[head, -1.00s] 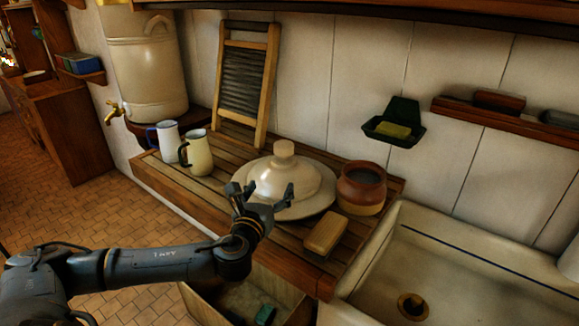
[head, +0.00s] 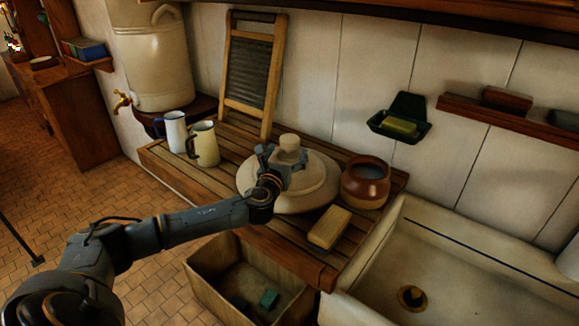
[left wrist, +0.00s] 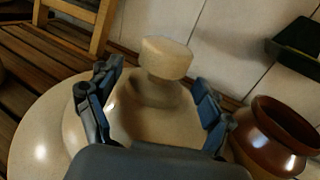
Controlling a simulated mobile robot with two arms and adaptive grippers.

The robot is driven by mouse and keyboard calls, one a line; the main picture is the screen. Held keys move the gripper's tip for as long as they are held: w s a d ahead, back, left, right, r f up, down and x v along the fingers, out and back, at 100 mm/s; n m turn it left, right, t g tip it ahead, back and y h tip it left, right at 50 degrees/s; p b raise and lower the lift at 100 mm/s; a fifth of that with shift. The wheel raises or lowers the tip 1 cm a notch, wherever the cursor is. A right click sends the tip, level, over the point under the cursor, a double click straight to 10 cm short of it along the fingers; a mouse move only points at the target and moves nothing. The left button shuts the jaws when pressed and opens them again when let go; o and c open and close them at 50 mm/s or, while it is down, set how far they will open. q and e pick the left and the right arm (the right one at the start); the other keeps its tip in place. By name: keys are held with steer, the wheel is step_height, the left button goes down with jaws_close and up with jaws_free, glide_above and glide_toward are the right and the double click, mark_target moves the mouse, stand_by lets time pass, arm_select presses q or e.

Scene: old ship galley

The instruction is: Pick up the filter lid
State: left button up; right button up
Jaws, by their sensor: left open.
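The filter lid (head: 318,178) is a cream dome with a round knob (head: 289,142) on top. It sits on the slatted wooden drainboard, with a wide pale disc around its base. In the left wrist view the lid (left wrist: 150,118) is straight ahead, its knob (left wrist: 166,58) rising beyond the fingers. My left gripper (head: 283,158) is open and low over the near side of the lid, hiding part of it. In the left wrist view its fingers (left wrist: 155,95) stand apart on either side of the dome, below the knob. I cannot tell whether they touch it. My right gripper is not in view.
A brown pot (head: 366,184) stands close right of the lid, and a wooden-backed brush or block (head: 330,227) lies in front. Two mugs (head: 205,146) and a washboard (head: 252,75) are behind left. A sink (head: 460,262) is at right; an open crate (head: 213,293) is below.

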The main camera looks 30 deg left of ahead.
arm_select(q)
steer(key=shift+f+x, duration=0.2)
steer(key=shift+x, duration=1.3)
steer(key=shift+s, duration=0.15)
steer(key=c, duration=0.3)
jaws_close()
steer(key=shift+r, duration=0.35)
steer(key=shift+f, duration=0.1)
